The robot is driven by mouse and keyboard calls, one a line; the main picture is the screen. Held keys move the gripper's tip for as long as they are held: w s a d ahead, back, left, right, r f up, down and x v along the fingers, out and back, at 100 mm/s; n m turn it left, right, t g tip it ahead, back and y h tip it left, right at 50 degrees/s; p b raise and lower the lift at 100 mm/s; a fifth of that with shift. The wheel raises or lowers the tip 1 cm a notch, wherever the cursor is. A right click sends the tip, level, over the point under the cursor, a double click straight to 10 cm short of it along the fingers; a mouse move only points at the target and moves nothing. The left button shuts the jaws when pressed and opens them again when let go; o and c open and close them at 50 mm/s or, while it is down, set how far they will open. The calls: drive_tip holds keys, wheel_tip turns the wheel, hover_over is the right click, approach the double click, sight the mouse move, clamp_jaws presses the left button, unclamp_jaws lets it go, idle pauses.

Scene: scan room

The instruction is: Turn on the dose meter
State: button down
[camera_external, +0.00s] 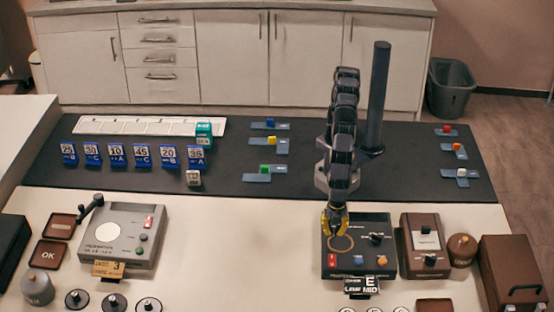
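My gripper (337,222), with yellow fingertips, points down over the upper left part of a black device (385,246). Whether it touches the device, and whether its fingers are open or shut, I cannot tell. The black device has a ring mark, a red switch (332,260), blue and orange buttons, a dark knob and a tag reading "E MID". Right of it stands a brown device (427,243) with a pale panel and a dark knob. At the left is a grey device (125,240) with a round white face and a red switch (149,222). No readable label shows which is the dose meter.
Blue number cards (115,155) stand on the dark mat (225,160) behind. A dark post (377,100) rises by my arm. A brown case (515,270) and a brown round-topped container (461,250) stand at right. The white table between the grey and black devices is clear.

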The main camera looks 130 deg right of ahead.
sight(330, 257)
drive_tip(key=shift+r, duration=0.1)
idle(0.3)
drive_tip(key=shift+s+d+r+g+h, duration=0.2)
drive_tip(key=shift+s+d+g+h, duration=0.15)
drive_tip(key=shift+s+g+h, duration=0.15)
drive_tip(key=f, duration=0.4)
drive_tip(key=s+d+f, duration=0.1)
drive_tip(key=f, duration=0.9)
drive_tip(key=shift+s+d, duration=0.2)
